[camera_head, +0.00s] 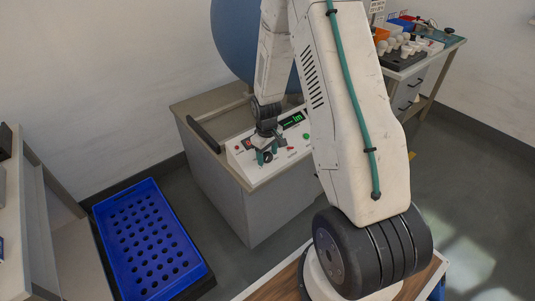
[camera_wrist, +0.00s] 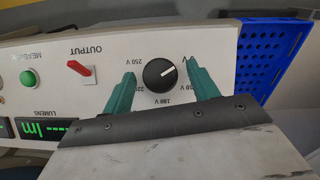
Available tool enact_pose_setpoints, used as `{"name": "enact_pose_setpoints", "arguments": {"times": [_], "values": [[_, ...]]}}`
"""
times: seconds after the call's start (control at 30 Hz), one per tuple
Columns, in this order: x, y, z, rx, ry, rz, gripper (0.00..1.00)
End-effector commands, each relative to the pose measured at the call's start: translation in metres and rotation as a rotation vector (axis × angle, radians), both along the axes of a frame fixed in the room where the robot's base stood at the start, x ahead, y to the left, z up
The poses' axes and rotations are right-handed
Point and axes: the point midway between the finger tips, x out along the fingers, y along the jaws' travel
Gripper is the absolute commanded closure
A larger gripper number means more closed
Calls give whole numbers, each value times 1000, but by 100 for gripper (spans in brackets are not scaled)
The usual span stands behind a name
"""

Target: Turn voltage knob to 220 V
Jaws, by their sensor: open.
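The black voltage knob (camera_wrist: 158,76) is on the white control panel (camera_wrist: 220,50), among printed voltage labels. In the wrist view, which shows the panel upside down, its white pointer line aims to the upper right. "250 V" reads at its upper left and "180 V" below it. A label starting "22" at lower left is partly hidden by a finger. My gripper (camera_wrist: 159,68) is open, its teal fingers on either side of the knob, with a visible gap to each side.
A red output switch (camera_wrist: 80,68), a green button (camera_wrist: 28,78) and a green lumens display (camera_wrist: 45,128) are beside the knob. A blue perforated tray (camera_head: 150,240) lies at lower left. A bench with bulbs (camera_head: 410,45) stands at the back right.

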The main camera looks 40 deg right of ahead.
Motion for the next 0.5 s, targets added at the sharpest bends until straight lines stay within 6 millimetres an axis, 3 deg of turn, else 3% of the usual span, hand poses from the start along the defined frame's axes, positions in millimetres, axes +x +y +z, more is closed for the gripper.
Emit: {"name": "enact_pose_setpoints", "arguments": {"times": [0.07, 0.1, 0.23, 0.5], "values": [[0, 0, 0, 0, 0, 0, 41], [0, 0, 0, 0, 0, 0, 46], [0, 0, 0, 0, 0, 0, 83], [0, 0, 0, 6, 1, -11, 85]]}}
